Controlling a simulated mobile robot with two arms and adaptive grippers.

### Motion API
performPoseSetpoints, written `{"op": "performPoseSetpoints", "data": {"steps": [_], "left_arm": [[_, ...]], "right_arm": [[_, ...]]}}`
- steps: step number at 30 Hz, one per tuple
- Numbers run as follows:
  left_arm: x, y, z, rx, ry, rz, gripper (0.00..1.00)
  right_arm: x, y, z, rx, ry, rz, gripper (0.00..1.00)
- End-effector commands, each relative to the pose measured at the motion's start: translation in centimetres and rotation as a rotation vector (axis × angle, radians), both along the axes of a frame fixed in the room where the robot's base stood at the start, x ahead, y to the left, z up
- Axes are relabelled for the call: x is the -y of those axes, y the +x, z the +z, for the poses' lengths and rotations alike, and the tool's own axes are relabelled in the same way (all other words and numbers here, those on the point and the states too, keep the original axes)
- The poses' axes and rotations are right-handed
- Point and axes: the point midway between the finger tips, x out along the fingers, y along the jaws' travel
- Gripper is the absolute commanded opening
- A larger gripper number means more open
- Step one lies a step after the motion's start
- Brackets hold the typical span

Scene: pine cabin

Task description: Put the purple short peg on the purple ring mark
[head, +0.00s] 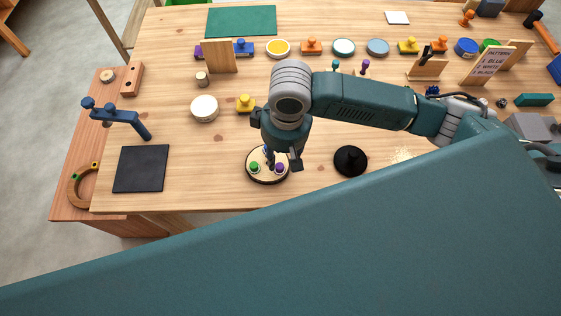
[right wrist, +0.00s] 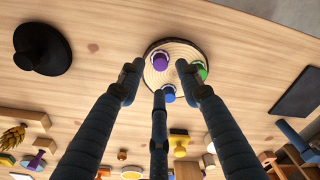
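A round wooden board (head: 266,180) lies near the table's front edge, and it also shows in the right wrist view (right wrist: 182,44). It bears a short purple peg (head: 280,168), a green peg (head: 254,167) and a blue peg (right wrist: 168,95). In the right wrist view the purple peg (right wrist: 161,60) stands with a pale rim around its foot; the ring's colour there is hard to tell. My right gripper (head: 281,159) is over the board. Its three fingers (right wrist: 158,76) are spread around the purple peg, with gaps to it. My left gripper is out of view.
A black knobbed disc (head: 350,160) stands right of the board. A yellow knobbed block (head: 245,103) and a white round box (head: 204,108) are behind it. A dark square mat (head: 141,168) and a blue bracket (head: 120,115) lie left. Bare table separates board and mat.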

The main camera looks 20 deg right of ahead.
Motion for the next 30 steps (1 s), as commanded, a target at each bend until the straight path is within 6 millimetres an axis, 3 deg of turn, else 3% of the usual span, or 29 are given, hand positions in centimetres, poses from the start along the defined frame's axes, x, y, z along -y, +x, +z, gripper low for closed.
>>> {"op": "performPoseSetpoints", "data": {"steps": [6, 12, 30], "left_arm": [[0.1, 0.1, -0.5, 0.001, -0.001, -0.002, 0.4], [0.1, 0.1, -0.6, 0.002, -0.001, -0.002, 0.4], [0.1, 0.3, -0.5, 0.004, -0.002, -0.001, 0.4]], "right_arm": [[0.1, -0.1, 4.4, 0.003, 0.001, 0.0, 0.35], [0.2, -0.3, 6.4, 0.0, 0.001, 0.0, 0.35], [0.3, -0.3, 6.8, -0.002, -0.001, -0.001, 0.35]]}}
